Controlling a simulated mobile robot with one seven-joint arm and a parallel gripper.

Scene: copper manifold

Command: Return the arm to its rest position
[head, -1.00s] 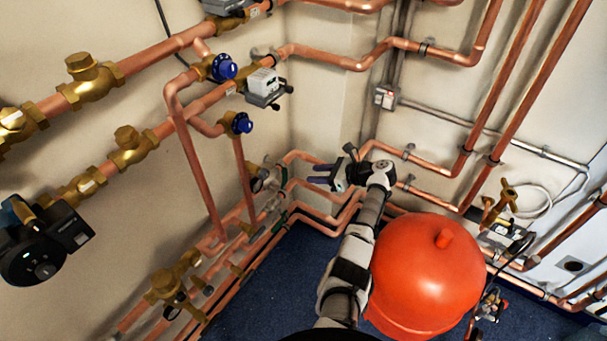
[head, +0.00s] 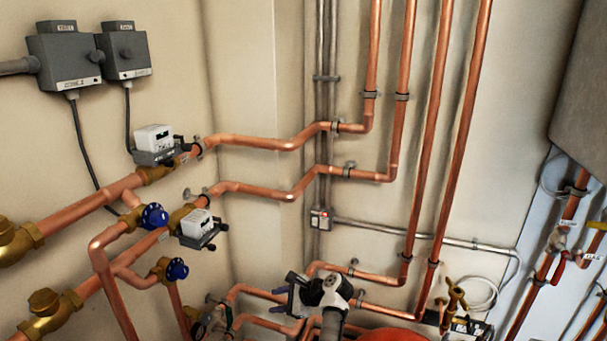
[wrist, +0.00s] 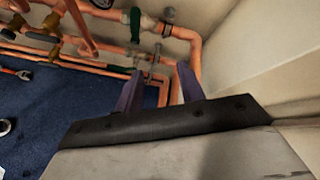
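My gripper (head: 282,299) is low in the head view, in front of the copper pipes near the wall corner, with its fingers pointing left. In the wrist view my gripper (wrist: 159,85) shows two purple fingers standing apart, with nothing held between them. Behind the fingers are copper pipes and a green-handled valve (wrist: 135,24). My forearm (head: 331,325) runs down out of the bottom of the head view.
A red tank (head: 385,335) shows only its top, right of my arm. Copper pipes (head: 300,185) run along both walls. Blue-handled valves (head: 153,216) are at left and a brass valve (head: 455,298) at right. Blue floor (wrist: 40,125) shows in the wrist view.

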